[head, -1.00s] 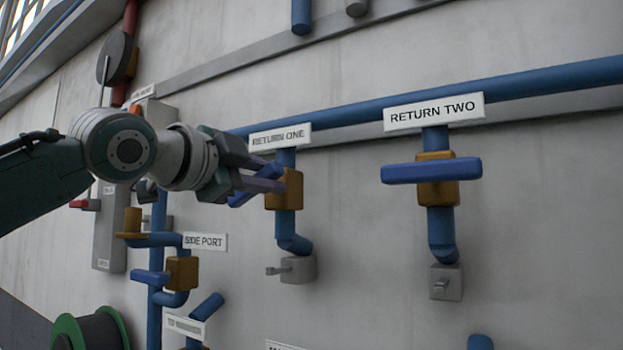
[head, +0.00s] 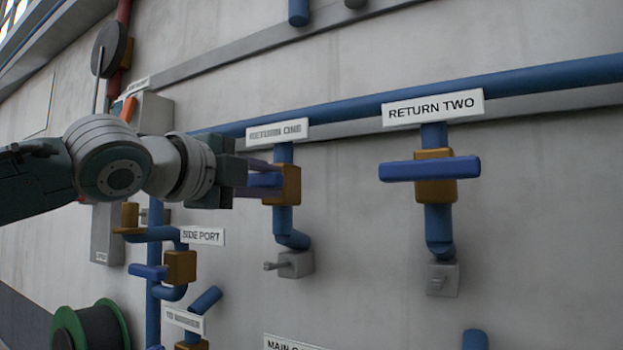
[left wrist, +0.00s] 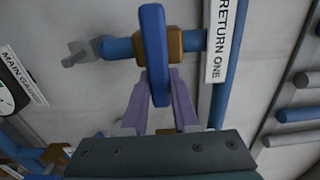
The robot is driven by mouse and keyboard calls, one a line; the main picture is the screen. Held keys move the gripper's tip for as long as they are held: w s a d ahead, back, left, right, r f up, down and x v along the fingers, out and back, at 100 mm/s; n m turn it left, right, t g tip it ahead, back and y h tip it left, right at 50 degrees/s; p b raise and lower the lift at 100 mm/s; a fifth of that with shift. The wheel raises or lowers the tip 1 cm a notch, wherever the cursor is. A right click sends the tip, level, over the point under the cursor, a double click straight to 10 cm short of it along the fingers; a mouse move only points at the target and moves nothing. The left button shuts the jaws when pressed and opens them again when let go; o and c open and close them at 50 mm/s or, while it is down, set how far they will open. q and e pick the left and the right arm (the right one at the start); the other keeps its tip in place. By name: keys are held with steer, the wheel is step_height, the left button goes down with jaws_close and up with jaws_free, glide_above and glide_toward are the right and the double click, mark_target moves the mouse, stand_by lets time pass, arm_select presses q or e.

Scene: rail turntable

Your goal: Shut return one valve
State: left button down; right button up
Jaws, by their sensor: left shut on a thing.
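The return one valve has a brass-coloured body (head: 291,186) on a vertical blue pipe (head: 283,221), under the RETURN ONE label (head: 277,132). My left gripper (head: 268,178) is shut on its blue handle (head: 264,180), which lies about level, across the pipe. In the left wrist view the handle (left wrist: 154,50) stands between the two purple fingers (left wrist: 158,88) and crosses the pipe (left wrist: 118,47) and body (left wrist: 175,43) at about a right angle. My gripper hides part of the handle in the head view. My right gripper is not in view.
The return two valve (head: 434,187) is to the right, its blue handle level across its pipe. The side port valve (head: 180,266) is below left, under my arm. A cable reel (head: 92,328) stands at lower left. The wall between the return valves is clear.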

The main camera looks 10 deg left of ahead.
arm_select(q)
steer(key=c, duration=0.7)
jaws_free()
steer(key=b+v, duration=0.1)
steer(key=v, duration=0.9)
